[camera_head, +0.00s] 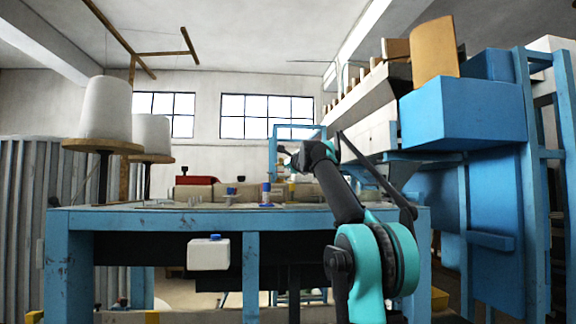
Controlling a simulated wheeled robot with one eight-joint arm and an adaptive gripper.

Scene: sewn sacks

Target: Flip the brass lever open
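My gripper (284,153) is small in the camera_head view, at the end of my raised dark and teal arm, above the blue workbench (250,222). It points left and away from me, and its fingers are too small and partly hidden to tell open from shut. I cannot make out the brass lever clearly. It may be among the small fittings on the bench top or hidden behind my arm.
White thread cones (104,110) stand at left. A white bottle (208,254) hangs at the front. Blue machinery (465,115) blocks the right.

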